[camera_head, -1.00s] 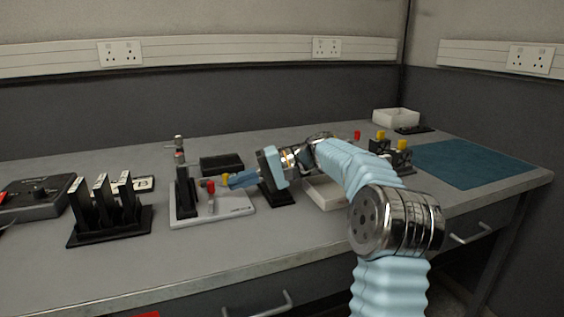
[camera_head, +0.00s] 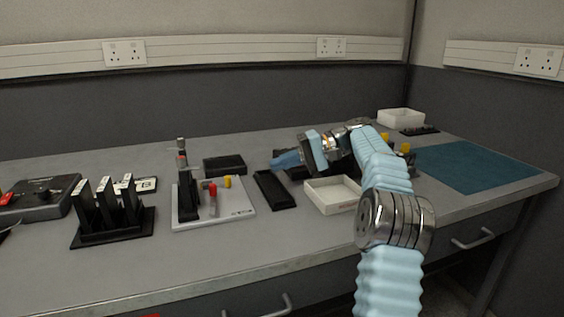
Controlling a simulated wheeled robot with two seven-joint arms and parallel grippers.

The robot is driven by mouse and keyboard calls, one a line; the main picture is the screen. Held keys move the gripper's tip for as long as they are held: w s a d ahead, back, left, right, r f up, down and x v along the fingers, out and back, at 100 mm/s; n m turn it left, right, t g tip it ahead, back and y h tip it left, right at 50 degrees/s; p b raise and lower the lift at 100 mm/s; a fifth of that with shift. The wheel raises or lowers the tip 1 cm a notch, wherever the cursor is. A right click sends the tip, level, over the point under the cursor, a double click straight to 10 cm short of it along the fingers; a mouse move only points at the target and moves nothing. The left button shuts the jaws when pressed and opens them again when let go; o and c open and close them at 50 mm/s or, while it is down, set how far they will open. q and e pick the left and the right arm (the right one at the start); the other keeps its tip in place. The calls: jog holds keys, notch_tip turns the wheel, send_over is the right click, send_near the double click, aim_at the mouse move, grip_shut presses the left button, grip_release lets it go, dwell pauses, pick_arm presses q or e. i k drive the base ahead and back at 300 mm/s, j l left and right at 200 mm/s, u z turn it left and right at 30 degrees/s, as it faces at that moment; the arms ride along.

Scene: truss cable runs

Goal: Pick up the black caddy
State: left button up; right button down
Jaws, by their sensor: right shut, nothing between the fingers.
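My right gripper (camera_head: 276,162) reaches in from the right, its blue fingers shut and empty, pointing left above the bench. Several black holders are in view, and I cannot tell for sure which is the caddy. A black rack (camera_head: 118,236) with several upright slats stands at the left. A flat, long black tray (camera_head: 274,190) lies just below and in front of my right fingers. A dark holder with yellow-topped items (camera_head: 405,160) is partly hidden behind my right arm. My left gripper is not in view.
A white board (camera_head: 238,211) carries a black stand, a red-topped piece and a yellow piece. A black box (camera_head: 224,165) lies behind it. A white open tray (camera_head: 330,196) sits under my arm. A blue mat (camera_head: 480,166) covers the right end.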

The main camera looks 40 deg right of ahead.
aim_at(187, 189)
jog(key=k, duration=1.5)
